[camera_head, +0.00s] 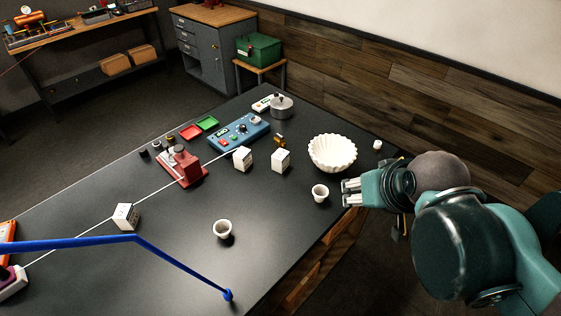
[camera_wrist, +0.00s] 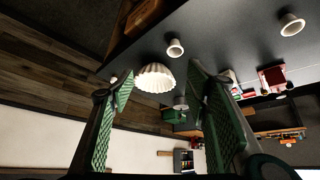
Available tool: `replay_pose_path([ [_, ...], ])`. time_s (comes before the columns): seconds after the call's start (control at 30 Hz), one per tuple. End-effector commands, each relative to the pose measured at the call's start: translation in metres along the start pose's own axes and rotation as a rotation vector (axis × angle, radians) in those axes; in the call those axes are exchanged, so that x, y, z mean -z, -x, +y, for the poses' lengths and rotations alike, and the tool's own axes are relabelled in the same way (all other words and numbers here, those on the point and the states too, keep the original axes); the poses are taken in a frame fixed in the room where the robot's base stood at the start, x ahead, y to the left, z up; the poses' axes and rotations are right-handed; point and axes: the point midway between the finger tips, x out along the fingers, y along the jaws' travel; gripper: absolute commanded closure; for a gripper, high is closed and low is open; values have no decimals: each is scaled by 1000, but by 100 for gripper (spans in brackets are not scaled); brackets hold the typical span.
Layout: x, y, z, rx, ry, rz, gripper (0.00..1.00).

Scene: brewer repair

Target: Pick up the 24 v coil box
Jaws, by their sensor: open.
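Three small white boxes with dark print stand on the black table: a left one (camera_head: 125,216), a middle one (camera_head: 242,158) and a right one (camera_head: 280,160). The print is too small to tell which is the 24 v coil box. My gripper (camera_head: 350,192) is open and empty at the table's right edge, to the right of all three boxes and beside a white cup (camera_head: 320,193). In the wrist view, its two green-padded fingers (camera_wrist: 160,78) are spread apart with nothing between them.
A fluted white bowl (camera_head: 333,153) stands just behind my gripper. A second cup (camera_head: 223,229) stands nearer the front. A red device (camera_head: 182,167) and a blue panel (camera_head: 239,132) are near the boxes. A blue rod (camera_head: 180,265) crosses the front. The table's centre is mostly clear.

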Motion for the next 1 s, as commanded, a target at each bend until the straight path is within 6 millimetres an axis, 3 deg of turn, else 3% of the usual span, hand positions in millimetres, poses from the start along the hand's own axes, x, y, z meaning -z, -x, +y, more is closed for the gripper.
replay_pose_path([
  [0.47,49,-21,-13,2,358,-55,52],
  [1.0,109,-68,-39,24,865,-131,52],
])
